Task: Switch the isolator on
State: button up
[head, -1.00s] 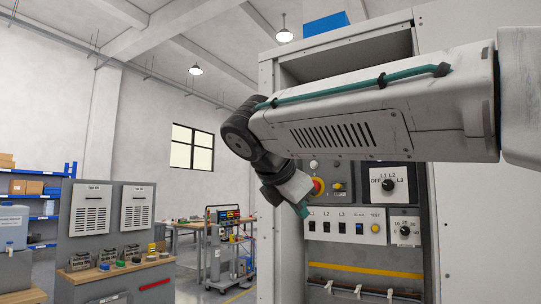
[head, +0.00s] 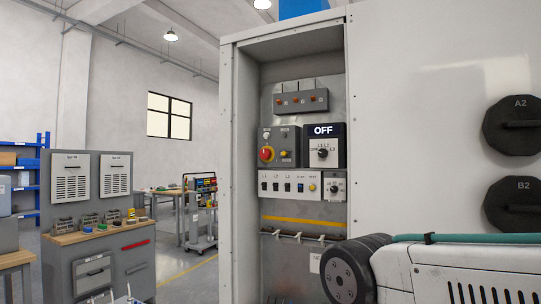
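An open grey cabinet (head: 239,170) stands at the centre of the head view with a control panel inside. On its left box (head: 275,136) are a red round knob on yellow (head: 267,154) and a small yellow-marked switch (head: 286,154). I cannot tell from labels which control is the isolator. To the right, a dark display (head: 322,131) reads OFF above a rotary selector (head: 322,153) marked OFF, L1, L2, L3. My gripper is out of view; only part of my arm shows at lower right, low in front of the cabinet.
Below is a white strip (head: 300,199) with rocker switches L1, L2, L3 and a TEST button, beside a smaller dial (head: 334,187). Dark round covers A2 (head: 513,125) and B2 (head: 514,204) are on the right wall. A workbench (head: 100,235) and trolley (head: 201,215) stand left.

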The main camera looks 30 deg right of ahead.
aim_at(265, 153)
jog(key=u, duration=0.1)
jog(key=i, duration=1)
jog(key=z, duration=0.7)
